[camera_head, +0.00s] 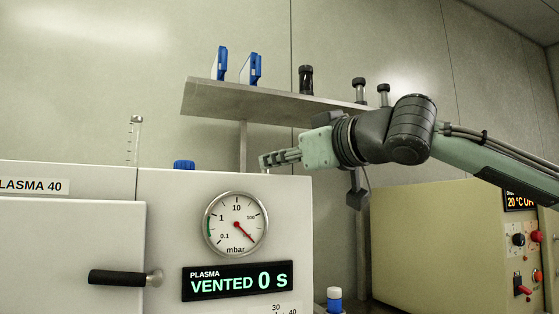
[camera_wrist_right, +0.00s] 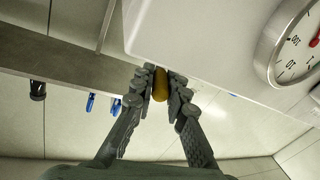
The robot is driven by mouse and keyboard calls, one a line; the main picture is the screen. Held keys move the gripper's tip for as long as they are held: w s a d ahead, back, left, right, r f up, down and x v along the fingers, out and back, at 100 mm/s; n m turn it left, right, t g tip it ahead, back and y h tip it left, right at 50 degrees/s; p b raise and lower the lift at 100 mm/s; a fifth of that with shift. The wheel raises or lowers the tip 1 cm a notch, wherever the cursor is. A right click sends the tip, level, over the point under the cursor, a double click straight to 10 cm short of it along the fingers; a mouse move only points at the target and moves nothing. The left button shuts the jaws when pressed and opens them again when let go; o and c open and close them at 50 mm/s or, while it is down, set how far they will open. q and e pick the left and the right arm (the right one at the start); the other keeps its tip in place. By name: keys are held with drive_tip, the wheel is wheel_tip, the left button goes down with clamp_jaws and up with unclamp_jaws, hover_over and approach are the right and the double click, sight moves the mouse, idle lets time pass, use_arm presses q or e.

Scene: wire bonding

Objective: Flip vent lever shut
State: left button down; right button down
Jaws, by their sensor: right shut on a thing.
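The white plasma cleaner (camera_head: 230,184) stands at the lower left in the head view, with a gauge and a display reading "VENTED 0 s". My right gripper (camera_head: 265,162) is at its top edge, above and right of the gauge. In the right wrist view, the gripper's fingers (camera_wrist_right: 160,75) are shut on a small rounded yellow-brown piece (camera_wrist_right: 160,87), which looks like the vent lever's end. It lies beside the white housing. In the head view the fingers hide this lever, so its angle cannot be told. My left gripper is not in view.
A blue cap (camera_head: 184,164) shows behind the cleaner's top. A beige oven (camera_head: 430,240) stands right. A blue-and-white bottle (camera_head: 334,300) stands between the machines.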

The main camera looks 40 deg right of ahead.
drive_tip(key=h, duration=0.1)
drive_tip(key=m+h, duration=0.1)
drive_tip(key=shift+a+f+m+h, duration=0.1)
drive_tip(key=shift+a+m+h, duration=0.2)
drive_tip(key=shift+a+h, duration=0.1)
drive_tip(key=shift+a+m+h+b, duration=0.1)
drive_tip(key=shift+m+h+b, duration=0.45)
drive_tip(key=shift+h, duration=0.25)
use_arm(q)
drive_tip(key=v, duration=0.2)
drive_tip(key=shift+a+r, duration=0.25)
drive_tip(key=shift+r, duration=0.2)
use_arm(e)
drive_tip(key=shift+m+g+h, duration=0.3)
drive_tip(key=shift+m+h, duration=0.05)
drive_tip(key=shift+h, duration=0.05)
drive_tip(key=c, duration=1.5)
unclamp_jaws()
drive_tip(key=shift+s+a, duration=0.1)
drive_tip(key=shift+s, duration=0.1)
drive_tip(key=v, duration=1.1)
drive_tip(key=shift+s, duration=0.25)
